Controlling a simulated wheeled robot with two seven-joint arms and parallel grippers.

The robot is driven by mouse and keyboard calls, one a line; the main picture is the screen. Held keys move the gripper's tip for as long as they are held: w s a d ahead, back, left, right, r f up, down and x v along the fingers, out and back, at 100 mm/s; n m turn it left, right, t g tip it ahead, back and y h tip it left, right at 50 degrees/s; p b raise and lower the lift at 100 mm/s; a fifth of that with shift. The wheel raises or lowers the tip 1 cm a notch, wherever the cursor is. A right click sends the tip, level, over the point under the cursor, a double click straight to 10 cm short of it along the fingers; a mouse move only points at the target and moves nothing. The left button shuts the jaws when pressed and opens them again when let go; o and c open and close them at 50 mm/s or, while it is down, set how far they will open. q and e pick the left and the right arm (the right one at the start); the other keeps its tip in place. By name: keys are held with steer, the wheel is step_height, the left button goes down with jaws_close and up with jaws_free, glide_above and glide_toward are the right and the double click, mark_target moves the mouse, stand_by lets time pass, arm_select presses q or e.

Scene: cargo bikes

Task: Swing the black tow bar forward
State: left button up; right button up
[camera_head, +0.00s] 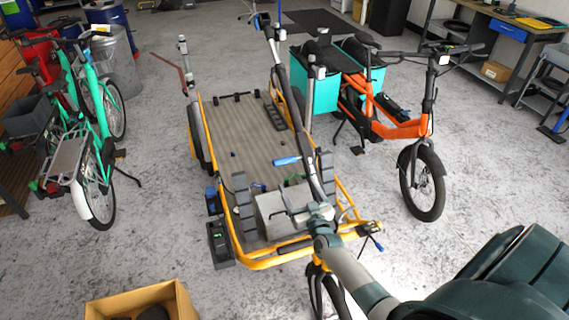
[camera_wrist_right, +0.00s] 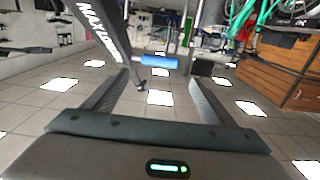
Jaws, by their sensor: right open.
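The black tow bar (camera_head: 275,50) stands up steeply above the yellow-framed cargo bike (camera_head: 262,262) in the head view. It slants from the upper middle down towards my right gripper. A blue grip (camera_head: 287,160) sticks out from its side. In the right wrist view, which is upside down, the black bar (camera_wrist_right: 90,25) with white lettering is at upper left, and the blue grip (camera_wrist_right: 158,62) shows between and beyond the fingertips. My right gripper (camera_head: 314,209) is open, near the bar's lower part; contact is unclear. Between its fingers (camera_wrist_right: 160,80) nothing is held. My left gripper is out of view.
An orange bike (camera_head: 395,127) with turquoise bags stands close on the right. Green bikes (camera_head: 100,130) stand at the left. A grey box (camera_head: 272,215) sits on the cargo bed's near end. A cardboard box (camera_head: 100,308) is at the bottom left. Floor between is free.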

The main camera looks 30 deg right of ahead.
mark_target(286, 163)
steer(key=shift+b+x, duration=3.85)
steer(key=shift+x, duration=3.35)
